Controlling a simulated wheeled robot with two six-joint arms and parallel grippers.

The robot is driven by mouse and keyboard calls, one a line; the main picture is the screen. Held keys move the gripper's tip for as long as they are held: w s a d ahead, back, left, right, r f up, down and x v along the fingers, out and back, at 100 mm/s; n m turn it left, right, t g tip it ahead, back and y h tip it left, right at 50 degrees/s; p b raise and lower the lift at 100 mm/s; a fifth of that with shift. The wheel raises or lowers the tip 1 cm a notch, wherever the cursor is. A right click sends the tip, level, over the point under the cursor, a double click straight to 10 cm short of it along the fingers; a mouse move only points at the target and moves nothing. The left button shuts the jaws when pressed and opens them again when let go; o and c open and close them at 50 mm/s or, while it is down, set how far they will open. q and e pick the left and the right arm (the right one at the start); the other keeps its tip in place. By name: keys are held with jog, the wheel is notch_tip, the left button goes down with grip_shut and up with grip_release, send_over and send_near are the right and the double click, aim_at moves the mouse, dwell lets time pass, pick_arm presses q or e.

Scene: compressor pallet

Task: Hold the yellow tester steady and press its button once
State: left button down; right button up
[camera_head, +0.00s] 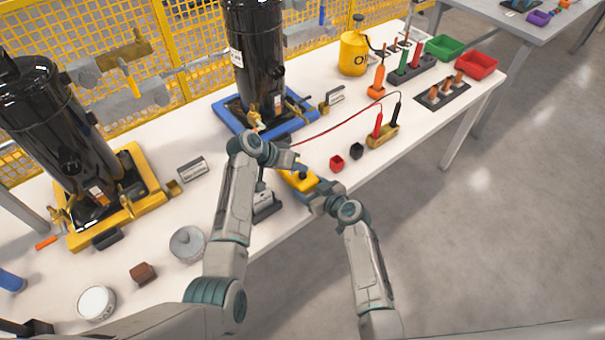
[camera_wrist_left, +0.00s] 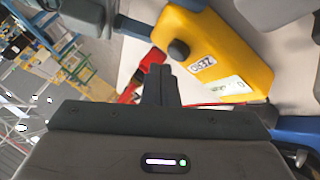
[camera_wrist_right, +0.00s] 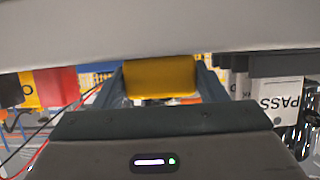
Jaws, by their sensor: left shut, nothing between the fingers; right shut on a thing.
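The yellow tester (camera_head: 299,181) is held above the front of the white workbench. In the left wrist view the tester (camera_wrist_left: 232,55) shows a round dark button (camera_wrist_left: 178,49) and two white labels. My right gripper (camera_head: 314,194) is shut on the tester; the right wrist view shows its yellow body (camera_wrist_right: 160,78) between the two fingers. My left gripper (camera_head: 297,168) is shut and empty beside the tester. Its fingertips (camera_wrist_left: 160,70) appear close to the button in the left wrist view; I cannot tell whether they touch it.
Black compressors stand on a blue pallet (camera_head: 226,113) and a yellow pallet (camera_head: 78,238). A red cube (camera_head: 337,163), a dark cube (camera_head: 356,150) and a probe holder (camera_head: 382,137) with a red cable lie to the right. A PASS sign (camera_wrist_right: 280,100) shows in the right wrist view.

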aim_at(299, 178)
pick_arm(q)
jog(key=shift+r, duration=0.15)
notch_tip(299, 178, up, 5)
jog(key=shift+f, duration=0.15)
dwell(0.4)
dwell(0.5)
pick_arm(e)
jog(key=o, duration=1.3)
